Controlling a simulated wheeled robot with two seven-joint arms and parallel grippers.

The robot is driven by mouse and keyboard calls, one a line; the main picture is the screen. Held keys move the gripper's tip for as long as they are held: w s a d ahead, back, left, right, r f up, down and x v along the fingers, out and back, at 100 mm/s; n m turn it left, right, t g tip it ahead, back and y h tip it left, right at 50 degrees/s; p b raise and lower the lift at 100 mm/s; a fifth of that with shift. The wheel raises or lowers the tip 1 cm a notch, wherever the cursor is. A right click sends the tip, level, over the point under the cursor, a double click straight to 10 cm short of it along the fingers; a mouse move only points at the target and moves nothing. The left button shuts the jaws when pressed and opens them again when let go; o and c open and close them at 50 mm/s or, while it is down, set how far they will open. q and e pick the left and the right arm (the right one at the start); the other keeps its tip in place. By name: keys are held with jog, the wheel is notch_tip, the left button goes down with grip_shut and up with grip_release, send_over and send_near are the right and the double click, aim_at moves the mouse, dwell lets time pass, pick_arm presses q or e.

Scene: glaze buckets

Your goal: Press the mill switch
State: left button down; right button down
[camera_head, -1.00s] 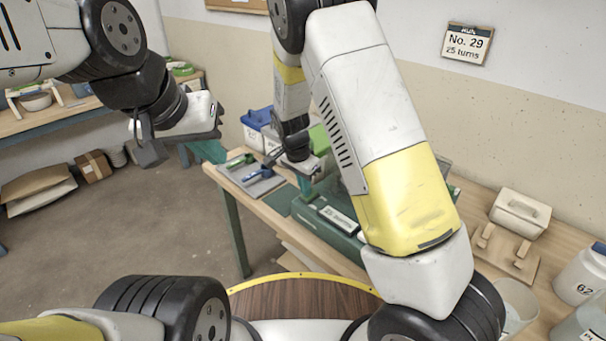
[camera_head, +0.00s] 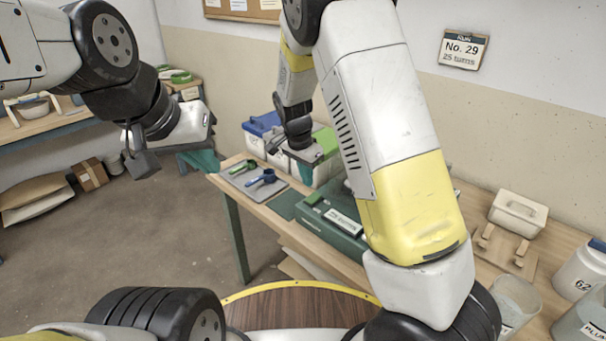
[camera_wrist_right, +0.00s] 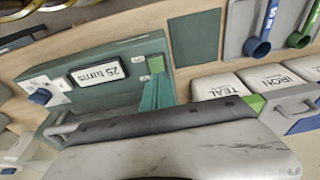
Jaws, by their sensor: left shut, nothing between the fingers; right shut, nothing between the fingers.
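The mill is a green box (camera_head: 330,225) on the bench, with a "25 turns" display (camera_wrist_right: 97,72) in the right wrist view. A small green square (camera_wrist_right: 156,64), apparently its switch, sits on the mill top between small white labels; it also shows in the head view (camera_head: 314,197). My right gripper (camera_wrist_right: 158,94) is shut and empty; its teal fingertips appear close to the green square, but I cannot tell whether they touch. In the head view the right forearm covers part of the mill. My left gripper (camera_head: 204,161) is shut and empty, away from the mill over the floor.
Lidded buckets (camera_wrist_right: 221,86) labelled TEAL and IRON stand beside the mill. A grey tray (camera_head: 241,184) holds a green scoop (camera_head: 244,167) and a blue scoop (camera_head: 262,178). A dark green mat (camera_wrist_right: 195,38) lies between tray and mill. A blue knob (camera_wrist_right: 40,96) sits beside the display.

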jog(key=s+a+r, duration=0.3)
jog(key=r, duration=0.4)
jog(key=shift+r, duration=0.2)
jog(key=shift+s, duration=0.1)
jog(key=s+d+r+n+t+y, duration=0.2)
jog(key=s+d+r+n, duration=0.2)
jog(key=s+d+r, duration=0.3)
jog(key=s+d+r+n+t+y, duration=0.1)
jog(key=s+d+r+n, duration=0.4)
jog(key=s, duration=1)
jog(key=shift+d+r+n+t+y, duration=0.35)
jog(key=shift+d+r+t, duration=0.55)
jog(key=shift+r, duration=0.55)
dwell(2.6)
